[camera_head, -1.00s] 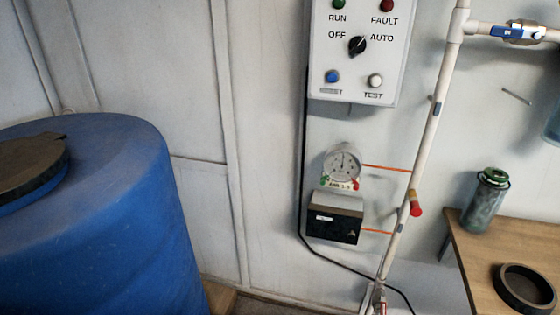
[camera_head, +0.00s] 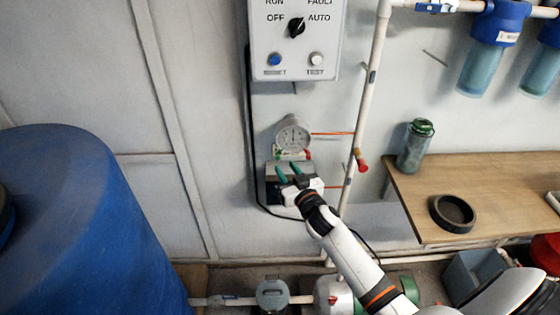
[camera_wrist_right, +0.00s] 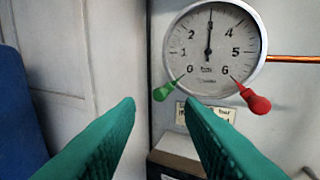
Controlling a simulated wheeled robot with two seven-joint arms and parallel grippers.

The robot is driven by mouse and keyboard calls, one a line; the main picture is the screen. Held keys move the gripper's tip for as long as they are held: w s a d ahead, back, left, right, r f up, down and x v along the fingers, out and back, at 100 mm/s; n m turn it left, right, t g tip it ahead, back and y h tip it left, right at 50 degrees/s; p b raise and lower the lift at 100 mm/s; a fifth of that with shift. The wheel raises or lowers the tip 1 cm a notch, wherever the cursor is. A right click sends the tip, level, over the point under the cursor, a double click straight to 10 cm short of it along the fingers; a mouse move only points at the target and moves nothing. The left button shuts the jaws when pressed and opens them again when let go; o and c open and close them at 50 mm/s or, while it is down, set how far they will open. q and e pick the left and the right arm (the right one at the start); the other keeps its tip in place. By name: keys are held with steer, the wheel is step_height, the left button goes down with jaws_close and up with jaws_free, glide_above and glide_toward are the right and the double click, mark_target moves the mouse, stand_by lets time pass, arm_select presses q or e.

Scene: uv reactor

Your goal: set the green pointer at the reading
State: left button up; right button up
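A round white gauge (camera_head: 293,134) hangs on the wall; it fills the upper right of the right wrist view (camera_wrist_right: 211,52). Its black needle points straight up at 3. The green pointer (camera_wrist_right: 170,89) sits at the lower left, by the 0 mark. The red pointer (camera_wrist_right: 251,97) sits by the 6. A small label (camera_wrist_right: 205,112) under the dial is partly hidden by a finger, and I cannot read it fully. My right gripper (camera_head: 289,173) is just below the gauge; its green fingers (camera_wrist_right: 160,103) are open and empty, with the green pointer beyond and above their tips. My left gripper is out of view.
A dark box (camera_head: 277,190) is on the wall under the gauge, partly behind my right gripper. A control panel (camera_head: 293,45) is above. A white pipe (camera_head: 363,110) runs right of the gauge. A blue tank (camera_head: 90,220) stands left, a wooden table (camera_head: 480,175) right.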

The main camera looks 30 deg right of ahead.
mark_target(279, 159)
steer(key=shift+w+d, duration=0.1)
steer(key=shift+w, duration=2.05)
steer(key=shift+c, duration=0.4)
jaws_close()
